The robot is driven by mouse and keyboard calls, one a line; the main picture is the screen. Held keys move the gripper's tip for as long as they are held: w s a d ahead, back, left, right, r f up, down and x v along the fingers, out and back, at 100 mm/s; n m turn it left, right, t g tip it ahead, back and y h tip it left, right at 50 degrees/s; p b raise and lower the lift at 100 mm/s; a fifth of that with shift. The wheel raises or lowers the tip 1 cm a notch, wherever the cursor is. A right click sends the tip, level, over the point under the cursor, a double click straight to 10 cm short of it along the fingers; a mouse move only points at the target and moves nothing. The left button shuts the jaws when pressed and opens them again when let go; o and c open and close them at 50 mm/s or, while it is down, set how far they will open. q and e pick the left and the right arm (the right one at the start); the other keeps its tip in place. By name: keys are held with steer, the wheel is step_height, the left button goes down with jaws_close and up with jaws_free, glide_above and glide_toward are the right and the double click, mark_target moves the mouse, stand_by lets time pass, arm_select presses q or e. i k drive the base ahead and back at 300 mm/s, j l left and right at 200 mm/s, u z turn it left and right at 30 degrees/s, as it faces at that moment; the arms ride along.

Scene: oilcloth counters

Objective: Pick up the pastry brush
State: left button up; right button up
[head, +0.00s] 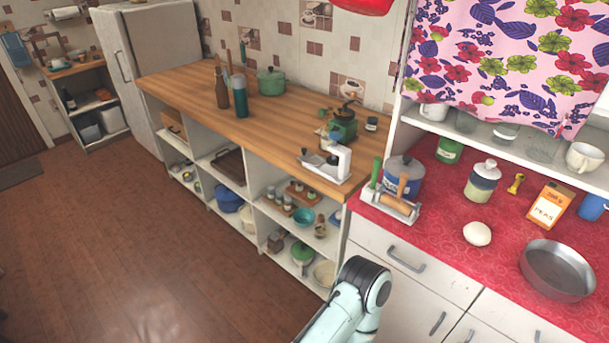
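I cannot clearly make out a pastry brush. A white holder (391,207) at the left end of the red counter carries a wooden roller-shaped piece. A green upright handle (376,171) and a wooden upright handle (402,186) stand at it; I cannot tell whether either belongs to a brush. A small yellow object (516,184) further right is too small to identify. One pale teal arm of mine rises at the bottom middle, below the counter. Neither gripper shows.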

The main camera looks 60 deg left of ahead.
mark_target(377, 162)
steer(key=u, duration=1.7)
steer(key=z, duration=1.75)
steer(key=u, duration=1.3)
steer(key=j+z, duration=0.15)
steer(key=z, duration=0.8)
steer(key=j+z, duration=0.85)
steer(key=j, duration=0.2)
steer(key=k, duration=0.05)
